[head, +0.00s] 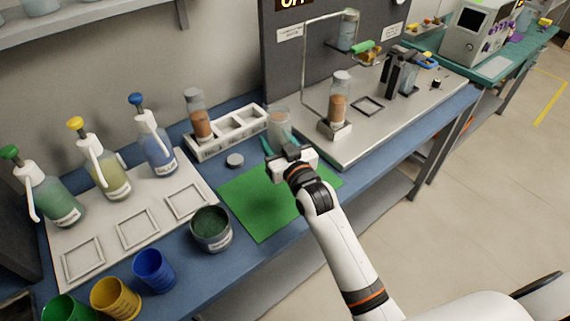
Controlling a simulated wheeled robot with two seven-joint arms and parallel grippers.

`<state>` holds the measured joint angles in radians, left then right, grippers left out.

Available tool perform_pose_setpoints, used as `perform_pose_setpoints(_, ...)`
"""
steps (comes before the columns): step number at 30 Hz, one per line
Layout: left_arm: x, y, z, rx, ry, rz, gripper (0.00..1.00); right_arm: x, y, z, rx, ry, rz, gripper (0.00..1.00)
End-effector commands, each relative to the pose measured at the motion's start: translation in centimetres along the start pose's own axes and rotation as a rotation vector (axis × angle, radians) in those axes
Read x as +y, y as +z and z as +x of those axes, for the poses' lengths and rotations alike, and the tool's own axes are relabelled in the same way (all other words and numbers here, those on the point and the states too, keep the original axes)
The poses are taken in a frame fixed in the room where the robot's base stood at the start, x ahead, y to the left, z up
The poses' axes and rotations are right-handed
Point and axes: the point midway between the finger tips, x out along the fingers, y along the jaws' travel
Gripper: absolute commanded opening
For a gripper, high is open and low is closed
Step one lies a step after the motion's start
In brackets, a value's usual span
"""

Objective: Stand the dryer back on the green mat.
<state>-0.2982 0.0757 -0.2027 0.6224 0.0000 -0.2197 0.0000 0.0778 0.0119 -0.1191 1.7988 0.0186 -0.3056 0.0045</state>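The green mat (250,219) lies flat on the blue bench. My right gripper (280,143) is above the mat's far edge, its teal fingers pointing away from me. A clear jar (279,119), possibly the dryer, appears upright between or just beyond the fingers. Its lower part is hidden by the gripper, so I cannot tell whether it is gripped or touching a surface. A dark cup of green granules (211,239) with a label stands at the mat's left edge. My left gripper is not in view.
A white rack (208,151) holding a brown-filled jar (198,116) and a small grey lid (235,160) are behind the mat. Pump bottles (157,148) and coloured cups (154,270) are at left. A metal tray (385,123) with apparatus is at right. Most of the mat is bare.

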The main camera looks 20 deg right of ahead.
Motion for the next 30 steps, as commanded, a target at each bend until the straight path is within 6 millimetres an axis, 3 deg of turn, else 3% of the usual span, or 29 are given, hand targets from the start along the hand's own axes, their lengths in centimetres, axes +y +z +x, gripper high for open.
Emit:
perform_pose_setpoints(6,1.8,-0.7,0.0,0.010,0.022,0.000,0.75,-0.1,-2.5,0.0,-0.001,0.000,-0.001,0.17)
perform_pose_setpoints(13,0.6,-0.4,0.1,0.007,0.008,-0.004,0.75,-0.1,-5.6,0.0,-0.001,0.000,-0.001,0.17)
perform_pose_setpoints(18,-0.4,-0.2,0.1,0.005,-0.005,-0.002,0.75,-0.1,-6.0,0.0,-0.004,0.000,-0.001,0.17)
perform_pose_setpoints(26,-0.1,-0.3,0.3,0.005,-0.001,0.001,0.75,-0.1,-6.4,0.0,-0.003,-0.001,-0.001,0.17)
perform_pose_setpoints(27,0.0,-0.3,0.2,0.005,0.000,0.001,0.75,-0.1,-6.3,0.0,-0.002,-0.001,-0.001,0.54)
perform_pose_setpoints(30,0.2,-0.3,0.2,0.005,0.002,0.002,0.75,-0.1,-6.3,0.0,-0.002,-0.001,-0.001,0.70)
